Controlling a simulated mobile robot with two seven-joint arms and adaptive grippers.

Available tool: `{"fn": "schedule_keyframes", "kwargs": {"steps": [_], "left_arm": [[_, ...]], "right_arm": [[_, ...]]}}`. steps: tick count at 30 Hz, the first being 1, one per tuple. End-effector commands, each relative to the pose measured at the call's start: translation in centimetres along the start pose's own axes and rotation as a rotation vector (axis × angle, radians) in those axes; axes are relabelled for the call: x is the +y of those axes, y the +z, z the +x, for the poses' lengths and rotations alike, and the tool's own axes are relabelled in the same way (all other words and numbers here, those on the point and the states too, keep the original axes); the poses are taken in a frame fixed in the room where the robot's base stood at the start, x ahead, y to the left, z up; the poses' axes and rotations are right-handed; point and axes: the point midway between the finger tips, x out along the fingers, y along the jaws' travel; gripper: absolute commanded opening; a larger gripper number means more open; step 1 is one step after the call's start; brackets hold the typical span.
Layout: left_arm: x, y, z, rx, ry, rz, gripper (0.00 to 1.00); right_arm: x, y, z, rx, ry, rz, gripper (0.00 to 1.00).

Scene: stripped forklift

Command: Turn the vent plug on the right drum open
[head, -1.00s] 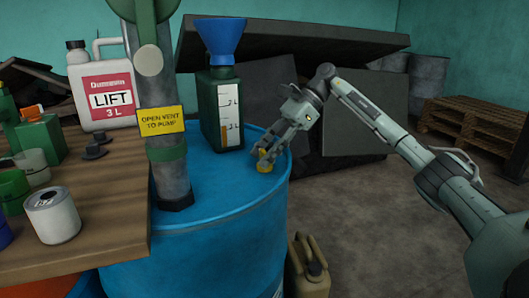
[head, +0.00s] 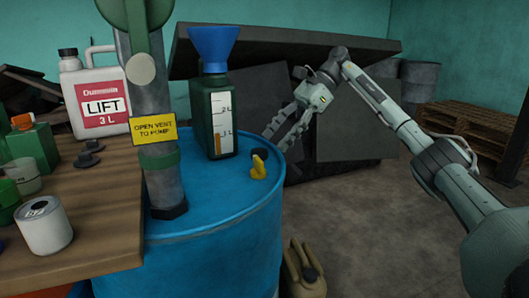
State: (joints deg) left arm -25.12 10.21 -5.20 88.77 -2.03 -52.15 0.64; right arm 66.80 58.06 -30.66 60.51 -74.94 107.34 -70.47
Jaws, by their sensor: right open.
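The blue drum (head: 215,235) stands in the middle of the head view, beside the wooden bench. On its top, near the right rim, is the yellow vent plug (head: 258,170). Its yellow part stands up at an angle, and a dark round patch shows just behind it. I cannot tell whether that patch is an opening or part of the plug. My right gripper (head: 275,142) is open and empty, apart from the plug, above and behind it near the drum's far right rim. My left gripper is not in view.
A pump pipe (head: 165,185) with a yellow sign (head: 153,130) rises from the drum. A green measuring jug (head: 217,125) with a blue funnel stands on the drum. Cans and black caps are on the bench (head: 105,215). A tan jerrycan (head: 303,270) stands on the floor at right.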

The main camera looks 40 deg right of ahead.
Motion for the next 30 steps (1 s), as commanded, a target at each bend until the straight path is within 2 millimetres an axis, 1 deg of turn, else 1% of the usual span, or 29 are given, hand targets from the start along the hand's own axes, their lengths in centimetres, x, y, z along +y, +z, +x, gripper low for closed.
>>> {"fn": "schedule_keyframes", "kwargs": {"steps": [1,3,6,9,13,30], "left_arm": [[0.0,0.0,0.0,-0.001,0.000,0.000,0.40],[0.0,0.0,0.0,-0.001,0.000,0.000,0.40],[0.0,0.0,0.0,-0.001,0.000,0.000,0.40],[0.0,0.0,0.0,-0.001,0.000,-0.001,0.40],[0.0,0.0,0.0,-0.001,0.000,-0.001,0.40],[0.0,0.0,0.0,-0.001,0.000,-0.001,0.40]], "right_arm": [[-0.1,0.1,-1.1,-0.001,-0.004,0.000,0.62],[-0.1,0.1,-2.3,-0.001,-0.004,0.001,0.62],[-0.1,0.1,-3.5,-0.001,-0.003,-0.001,0.62],[0.0,0.0,-4.3,0.000,-0.001,0.000,0.62],[0.0,0.0,-4.6,0.001,0.000,0.000,0.62],[0.0,0.0,-4.5,0.001,0.000,0.000,0.62]]}}
